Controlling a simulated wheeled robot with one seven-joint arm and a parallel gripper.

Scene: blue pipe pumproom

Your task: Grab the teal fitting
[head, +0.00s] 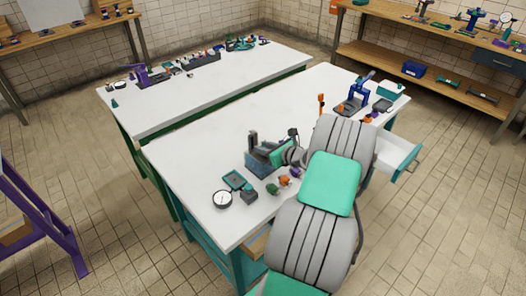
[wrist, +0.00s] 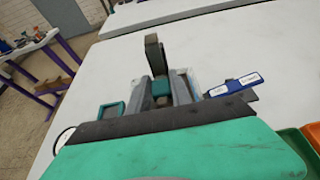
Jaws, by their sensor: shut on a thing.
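My gripper (head: 266,152) is low over the near white table, at the clear blue bin (head: 259,167). In the wrist view my gripper (wrist: 162,88) is shut on a small teal piece, which looks like the teal fitting (wrist: 160,89). The piece sits between the grey fingers, and its lower part is hidden. In the head view my arm and gripper hide it. I cannot tell whether it still touches the bin or a surface below.
A teal tray (head: 234,180), a round gauge (head: 222,199), a grey-green block (head: 249,194) and small green and orange parts (head: 279,186) lie close by. A blue press (head: 356,95) stands farther back. The table's middle left (head: 205,140) is clear.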

